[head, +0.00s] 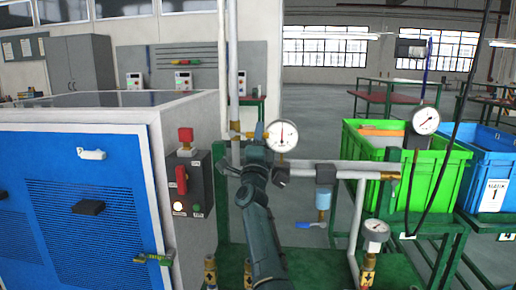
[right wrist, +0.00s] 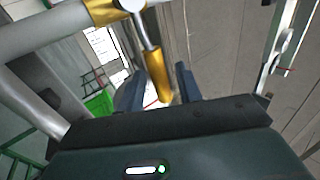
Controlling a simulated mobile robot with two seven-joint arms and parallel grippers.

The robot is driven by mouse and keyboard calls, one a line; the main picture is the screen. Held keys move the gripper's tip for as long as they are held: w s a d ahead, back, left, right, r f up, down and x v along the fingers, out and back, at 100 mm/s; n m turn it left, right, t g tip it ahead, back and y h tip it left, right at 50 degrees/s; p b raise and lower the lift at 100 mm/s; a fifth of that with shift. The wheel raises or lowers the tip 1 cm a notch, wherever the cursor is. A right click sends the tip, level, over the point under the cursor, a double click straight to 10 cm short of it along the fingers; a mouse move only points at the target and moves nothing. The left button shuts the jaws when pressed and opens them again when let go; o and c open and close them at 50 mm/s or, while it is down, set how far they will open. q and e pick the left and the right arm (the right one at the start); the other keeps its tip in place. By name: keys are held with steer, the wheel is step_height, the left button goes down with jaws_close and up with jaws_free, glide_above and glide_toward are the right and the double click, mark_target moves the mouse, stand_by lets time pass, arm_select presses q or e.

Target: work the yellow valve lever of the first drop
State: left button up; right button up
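The yellow valve (head: 236,127) of the first drop sits on the vertical grey pipe in the head view, just left of my right gripper (head: 266,132). In the right wrist view, the valve body (right wrist: 102,11) is at the top, and its lever (right wrist: 157,75) has a metal stem and a yellow sleeve. The lever points down between the two dark fingers of my right gripper (right wrist: 160,88). The fingers stand apart with visible gaps on both sides of the lever. In the head view my arm and gripper hide most of the lever. My left gripper is not in view.
A round pressure gauge (head: 283,135) is close right of my right gripper. A horizontal pipe (head: 350,170) runs to the right, with a blue-bowled filter (head: 323,200) below. A blue-fronted machine (head: 85,205) with a control box (head: 188,183) stands left. Green (head: 437,165) and blue (head: 490,155) crates are right.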

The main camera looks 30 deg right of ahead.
steer(key=v, duration=1.3)
